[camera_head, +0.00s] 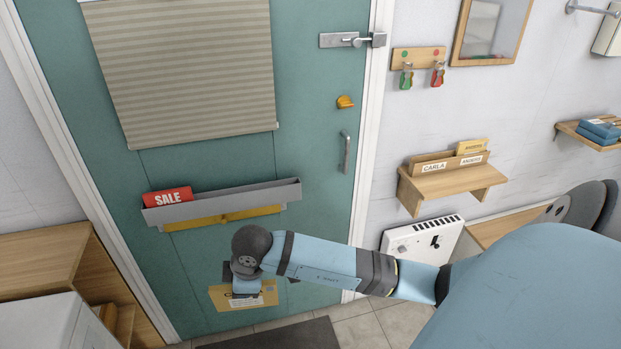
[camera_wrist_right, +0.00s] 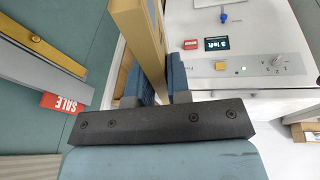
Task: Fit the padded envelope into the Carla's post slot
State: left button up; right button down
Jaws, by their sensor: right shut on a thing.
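My right gripper (camera_head: 246,287) is low in front of the teal door, shut on the tan padded envelope (camera_head: 222,298). The envelope's label is partly covered by the gripper; a "C" shows. In the right wrist view the envelope (camera_wrist_right: 143,38) stands edge-on between the two blue fingers (camera_wrist_right: 160,85). Carla's post slot (camera_head: 434,167), labelled CARLA, is in a wooden rack on a small wall shelf (camera_head: 452,184), up and to the right of the gripper, well apart from it. A second labelled slot is beside it, with a yellow card behind. My left gripper is not in view.
A grey door tray (camera_head: 222,203) with a red SALE card (camera_head: 168,197) is above the gripper. A white appliance (camera_head: 50,325) stands at lower left, beside wooden shelving (camera_head: 45,260). A white heater (camera_head: 424,238) is below the shelf.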

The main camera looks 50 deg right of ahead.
aim_at(430, 172)
jog(key=z, duration=1.1)
jog(key=i+l+z, duration=0.6)
jog(key=i+l, duration=0.2)
jog(key=i, duration=0.3)
jog(key=i+l, duration=0.15)
jog(key=i, duration=0.35)
jog(key=i+l, duration=0.2)
jog(key=i, duration=0.25)
